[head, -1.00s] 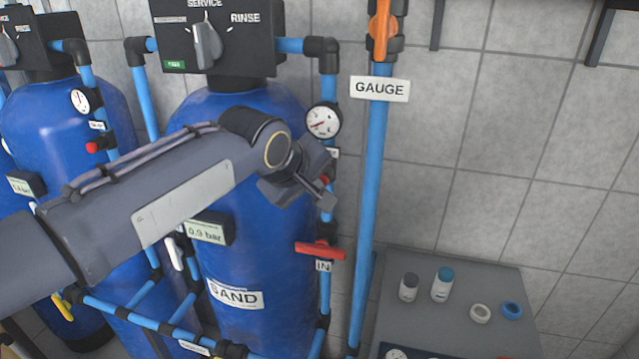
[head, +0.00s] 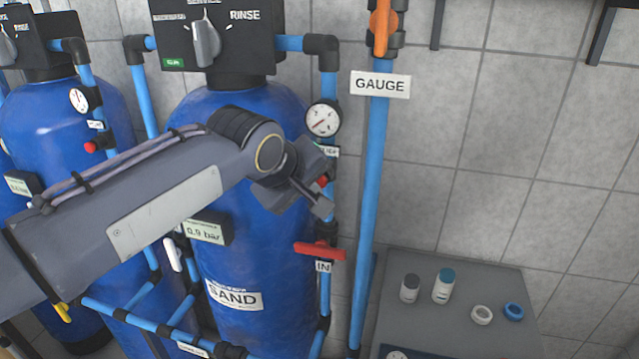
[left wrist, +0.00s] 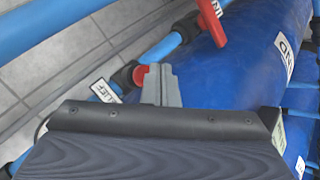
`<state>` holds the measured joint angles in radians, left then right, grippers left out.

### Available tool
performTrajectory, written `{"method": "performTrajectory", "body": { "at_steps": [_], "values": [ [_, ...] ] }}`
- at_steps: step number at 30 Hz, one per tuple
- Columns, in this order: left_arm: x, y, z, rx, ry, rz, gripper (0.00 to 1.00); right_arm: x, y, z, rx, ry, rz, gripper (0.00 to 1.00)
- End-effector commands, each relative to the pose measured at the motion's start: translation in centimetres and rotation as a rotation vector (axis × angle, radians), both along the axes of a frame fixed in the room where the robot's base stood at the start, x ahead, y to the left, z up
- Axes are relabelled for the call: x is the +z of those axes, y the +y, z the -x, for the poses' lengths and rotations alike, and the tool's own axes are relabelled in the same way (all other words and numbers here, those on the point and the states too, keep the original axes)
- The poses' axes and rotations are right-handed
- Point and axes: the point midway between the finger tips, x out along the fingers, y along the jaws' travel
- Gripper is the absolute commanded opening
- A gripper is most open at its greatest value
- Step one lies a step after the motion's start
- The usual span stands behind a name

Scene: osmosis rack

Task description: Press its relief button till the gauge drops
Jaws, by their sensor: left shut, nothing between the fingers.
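The red relief button (head: 322,181) sits on the blue pipe right of the sand tank, under the round gauge (head: 323,119), and is partly hidden by my left gripper. In the left wrist view the red button (left wrist: 139,75) shows right beside the fingertips, on a black fitting near the RELIEF label (left wrist: 104,90). My left gripper (head: 321,207) is shut and empty, close to the button; I cannot tell whether it touches. Its shut fingers also show in the left wrist view (left wrist: 161,85). The gauge needle points to the lower left. My right gripper is not in view.
A red valve handle (head: 320,251) marked IN sits below my gripper. The sand tank (head: 265,265) carries a 0.9 bar display (head: 205,230). A tall blue pipe (head: 370,200) stands to the right. A grey bench (head: 460,320) holds bottles and rings.

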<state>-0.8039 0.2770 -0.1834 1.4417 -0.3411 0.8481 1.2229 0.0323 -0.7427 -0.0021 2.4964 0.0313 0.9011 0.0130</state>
Motion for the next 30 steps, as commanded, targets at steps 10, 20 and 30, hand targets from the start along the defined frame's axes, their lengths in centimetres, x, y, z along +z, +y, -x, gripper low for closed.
{"method": "performTrajectory", "body": {
  "at_steps": [10, 20, 30],
  "values": [
    [-0.2, 0.7, 2.2, -0.002, -0.001, 0.001, 0.0, -1.4, 0.0, 0.0, 0.0, 0.0, 0.0, 0.36],
    [-0.1, 1.5, 4.7, 0.0, -0.001, 0.001, 0.0, -2.5, 0.0, 0.0, 0.0, 0.0, 0.0, 0.36],
    [-0.1, 1.7, 4.8, 0.0, 0.001, 0.0, 0.0, -2.4, 0.0, 0.0, 0.0, 0.0, 0.0, 0.36]
  ]
}}
